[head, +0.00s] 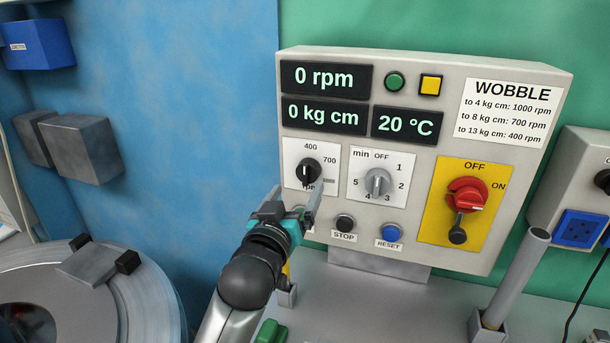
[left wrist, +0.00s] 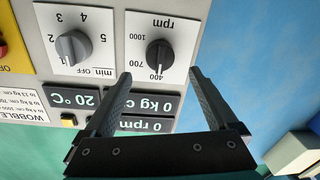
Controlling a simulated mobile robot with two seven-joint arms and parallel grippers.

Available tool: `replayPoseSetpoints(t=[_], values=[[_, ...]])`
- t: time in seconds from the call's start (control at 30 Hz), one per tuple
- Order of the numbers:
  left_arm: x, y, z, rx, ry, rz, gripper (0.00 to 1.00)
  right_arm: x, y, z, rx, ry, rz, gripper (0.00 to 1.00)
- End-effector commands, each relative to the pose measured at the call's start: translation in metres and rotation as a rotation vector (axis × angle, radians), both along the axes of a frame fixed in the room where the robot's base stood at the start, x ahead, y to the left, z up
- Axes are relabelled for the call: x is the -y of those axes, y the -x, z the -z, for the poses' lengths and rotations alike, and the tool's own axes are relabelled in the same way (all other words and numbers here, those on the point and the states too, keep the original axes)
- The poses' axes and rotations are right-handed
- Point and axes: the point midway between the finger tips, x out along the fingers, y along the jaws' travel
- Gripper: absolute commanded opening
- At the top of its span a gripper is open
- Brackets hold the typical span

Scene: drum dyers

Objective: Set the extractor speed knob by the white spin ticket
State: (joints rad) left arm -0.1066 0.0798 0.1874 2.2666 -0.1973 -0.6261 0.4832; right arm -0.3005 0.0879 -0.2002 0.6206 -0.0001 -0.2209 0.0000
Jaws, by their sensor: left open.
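The black rpm knob (head: 308,170) sits on a white dial plate marked 400, 700 and 1000 on the grey control panel (head: 455,142). It shows upside down in the left wrist view (left wrist: 159,56), where its pointer appears to be toward 400. My left gripper (head: 295,193) is open and empty, with its fingers just in front of and below the knob; a finger hides part of the dial in the head view. In the left wrist view the fingertips (left wrist: 160,73) stand on either side of the knob, apart from it. I cannot make out a spin ticket.
Displays read 0 rpm, 0 kg cm and 20 °C. A white wobble chart (head: 505,112) is at upper right. A grey min timer knob (head: 378,183), stop button (head: 345,222), blue reset button (head: 391,233) and red switch (head: 467,195) are nearby. A metal drum (head: 150,300) is at lower left.

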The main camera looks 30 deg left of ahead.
Motion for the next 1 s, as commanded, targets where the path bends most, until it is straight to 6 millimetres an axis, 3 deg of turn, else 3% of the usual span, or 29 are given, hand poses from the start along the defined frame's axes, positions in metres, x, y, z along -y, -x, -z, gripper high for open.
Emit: replayPoseSetpoints(t=[0.2, 0.4, 0.87, 1.0], values=[[-0.01, -0.036, 0.0, 0.001, -0.001, 0.001, 0.92, -0.004, -0.005, -0.002, 0.009, -0.006, 0.002, 0.5], [-0.017, -0.057, 0.0, 0.0, -0.001, 0.001, 0.92, -0.011, -0.004, -0.002, 0.008, -0.016, 0.006, 0.5], [-0.02, -0.067, 0.0, 0.0, -0.001, 0.001, 0.92, -0.009, -0.001, -0.002, 0.003, -0.012, 0.005, 0.5], [-0.02, -0.067, 0.0, 0.0, -0.001, 0.001, 0.79, -0.006, 0.0, -0.002, 0.0, -0.008, 0.003, 0.5]])
